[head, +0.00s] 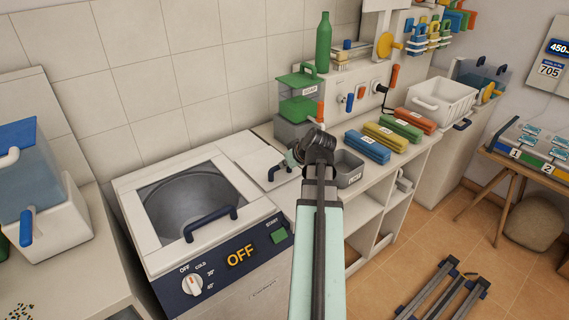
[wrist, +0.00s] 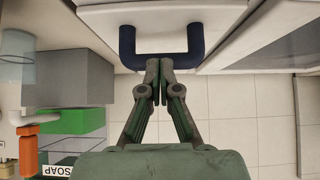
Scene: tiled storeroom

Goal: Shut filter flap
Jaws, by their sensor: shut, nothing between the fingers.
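A white flap (head: 252,152) with a dark blue handle (head: 277,172) sticks out beside the top right of the washing machine (head: 127,202), and I take it to be the filter flap. In the wrist view the white flap (wrist: 215,17) fills the top middle, with its dark blue U-shaped handle (wrist: 128,45) below. My gripper (head: 290,159) is shut and empty, close by the flap's handle. In the wrist view its fingertips (wrist: 160,65) meet just at the handle's crossbar; I cannot tell whether they touch. The flap's hinge is hidden.
The washer has a glass lid with a handle (head: 211,223) and a panel reading OFF (head: 240,255). A green soap box (head: 298,108), a grey bin (head: 348,168) and coloured boxes (head: 367,146) stand on the counter to the right. A green bottle (head: 323,42) stands behind.

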